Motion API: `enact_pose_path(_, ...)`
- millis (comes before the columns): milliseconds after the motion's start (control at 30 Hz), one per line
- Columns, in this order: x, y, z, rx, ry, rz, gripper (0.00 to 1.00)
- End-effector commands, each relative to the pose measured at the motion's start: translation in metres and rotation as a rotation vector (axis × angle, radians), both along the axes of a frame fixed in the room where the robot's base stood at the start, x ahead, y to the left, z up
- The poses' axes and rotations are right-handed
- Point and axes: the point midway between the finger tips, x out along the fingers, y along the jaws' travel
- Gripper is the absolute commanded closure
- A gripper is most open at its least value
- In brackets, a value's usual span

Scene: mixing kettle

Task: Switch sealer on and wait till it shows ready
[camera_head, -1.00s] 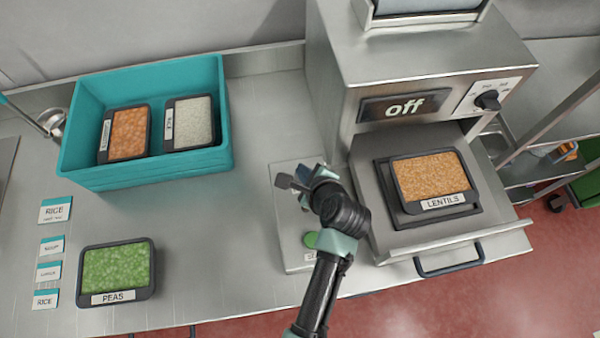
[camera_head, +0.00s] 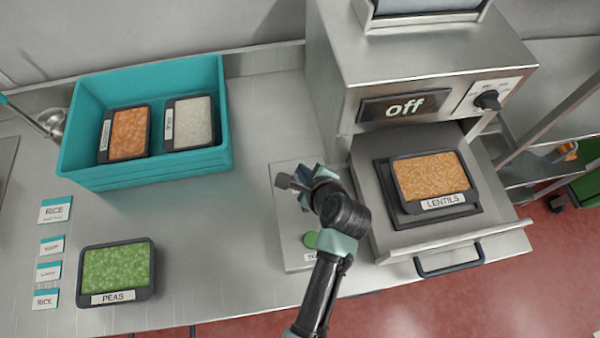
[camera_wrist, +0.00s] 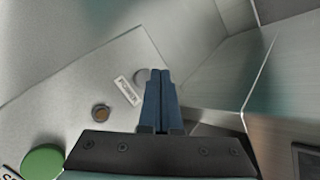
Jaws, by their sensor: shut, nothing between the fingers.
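The sealer (camera_head: 350,70) is a steel machine at the right. Its display (camera_head: 405,105) reads "off". A dark rotary knob (camera_head: 487,100) sits on a white plate to the right of the display. The sealer's drawer (camera_head: 450,240) is pulled out, with a lentils tray (camera_head: 432,178) in it. My gripper (camera_head: 286,182) is left of the drawer, over a small panel on the counter and well away from the knob. In the wrist view my gripper (camera_wrist: 161,75) has its fingers together and empty, close to a labelled grey round spot on the panel.
The panel (camera_head: 290,255) carries a green button (camera_head: 311,239), partly behind my arm; the wrist view also shows a brown round part (camera_wrist: 101,112). A teal crate (camera_head: 150,175) holds two filled trays. A peas tray (camera_head: 118,268) and several labels lie at left. The counter between crate and panel is clear.

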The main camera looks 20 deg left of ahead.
Motion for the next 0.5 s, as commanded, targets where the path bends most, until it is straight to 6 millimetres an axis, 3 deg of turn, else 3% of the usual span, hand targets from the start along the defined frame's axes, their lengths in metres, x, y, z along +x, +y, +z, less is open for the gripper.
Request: enact_pose_path(500, 0.0003, -0.0001, -0.0085, 0.001, 0.000, -0.001, 1.00)
